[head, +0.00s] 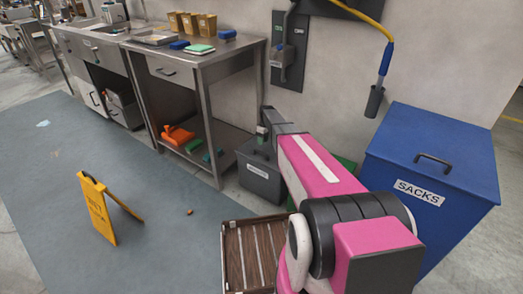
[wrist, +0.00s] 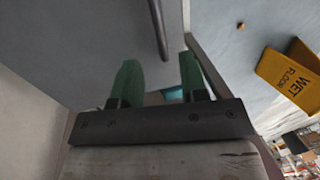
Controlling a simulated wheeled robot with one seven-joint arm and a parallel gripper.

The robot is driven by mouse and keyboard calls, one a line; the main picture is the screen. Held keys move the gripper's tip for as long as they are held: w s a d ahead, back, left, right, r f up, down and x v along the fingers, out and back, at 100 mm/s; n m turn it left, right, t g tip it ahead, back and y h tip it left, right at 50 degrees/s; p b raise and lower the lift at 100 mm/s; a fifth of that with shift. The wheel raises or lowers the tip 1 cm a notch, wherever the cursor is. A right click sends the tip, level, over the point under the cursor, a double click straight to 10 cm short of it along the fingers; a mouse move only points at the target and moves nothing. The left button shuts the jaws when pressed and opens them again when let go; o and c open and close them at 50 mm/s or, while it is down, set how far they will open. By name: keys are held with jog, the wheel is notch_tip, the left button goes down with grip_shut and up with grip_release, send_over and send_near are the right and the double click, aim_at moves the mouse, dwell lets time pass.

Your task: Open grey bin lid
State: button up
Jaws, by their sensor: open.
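The grey bin (head: 259,182) stands on the floor beside the steel bench, with a white label on its front. My arm hides part of its top in the head view. In the wrist view, the grey lid (wrist: 95,35) fills the upper left, and its dark bar handle (wrist: 160,28) runs up to the top edge. The lid looks shut. My gripper (wrist: 158,75) is open and empty, with its two green fingers apart. The handle's near end lies between and beyond the fingertips in the picture; I cannot tell any contact.
A blue bin (head: 432,165) marked SACKS stands at the right, with a partly hidden green bin (head: 347,164) beside it. A brown slatted crate (head: 228,262) is on the floor in front. A yellow wet-floor sign (head: 97,208) stands left on open floor.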

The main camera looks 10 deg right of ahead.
jog(key=shift+s+a+f, duration=0.15)
jog(key=shift+f, duration=0.9)
jog(key=shift+s+a+f, duration=0.1)
jog(key=shift+s+f, duration=0.05)
jog(key=shift+f, duration=0.85)
jog(key=shift+s+a+f, duration=0.15)
jog(key=shift+f, duration=0.9)
grip_shut()
